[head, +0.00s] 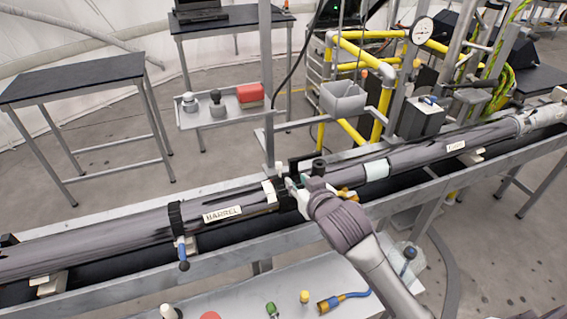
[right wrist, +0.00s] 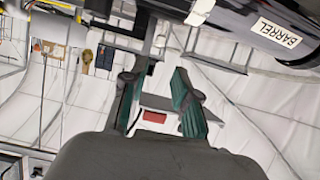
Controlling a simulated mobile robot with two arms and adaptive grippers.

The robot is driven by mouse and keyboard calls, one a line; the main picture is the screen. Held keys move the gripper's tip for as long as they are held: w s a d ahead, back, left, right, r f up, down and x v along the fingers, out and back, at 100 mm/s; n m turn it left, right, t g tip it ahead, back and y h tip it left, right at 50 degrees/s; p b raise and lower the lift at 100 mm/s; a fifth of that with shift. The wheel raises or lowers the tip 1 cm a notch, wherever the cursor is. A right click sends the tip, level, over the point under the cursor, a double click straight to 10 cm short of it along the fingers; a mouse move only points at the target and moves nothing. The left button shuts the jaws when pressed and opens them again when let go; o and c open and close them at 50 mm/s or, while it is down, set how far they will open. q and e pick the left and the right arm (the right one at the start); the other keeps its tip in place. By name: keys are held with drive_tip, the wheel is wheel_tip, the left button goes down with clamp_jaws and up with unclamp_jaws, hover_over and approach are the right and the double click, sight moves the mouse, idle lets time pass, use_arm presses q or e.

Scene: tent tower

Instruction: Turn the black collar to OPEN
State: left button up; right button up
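A long dark tube with a BARREL label (head: 222,213) lies along a metal rail; the label also shows in the right wrist view (right wrist: 278,32). A black ring with a blue-handled lever (head: 175,217) is clamped around it on the left. A darker black section (head: 287,201) lies by my right gripper (head: 296,186), partly hidden by it. I cannot tell which black part is the collar, and no OPEN mark is readable. In the right wrist view my right gripper (right wrist: 158,108) has its teal fingers apart, with nothing held between them. My left gripper is not in view.
A front shelf (head: 240,301) holds a yellow knob (head: 304,297), a green part (head: 271,310) and a blue cable connector (head: 340,300). Behind the rail stand an upright post (head: 266,90), a grey bin (head: 343,101) and a small shelf with a red box (head: 250,95).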

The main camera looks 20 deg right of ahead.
drive_tip(key=p, duration=0.1)
approach(280, 166)
drive_tip(key=p+x, duration=0.1)
drive_tip(key=x, duration=0.6)
drive_tip(key=shift+w, duration=0.1)
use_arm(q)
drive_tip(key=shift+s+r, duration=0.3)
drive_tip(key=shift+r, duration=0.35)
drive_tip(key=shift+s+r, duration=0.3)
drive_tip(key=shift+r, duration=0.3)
use_arm(e)
drive_tip(key=shift+w+f, duration=0.35)
drive_tip(key=shift+w, duration=0.3)
clamp_jaws()
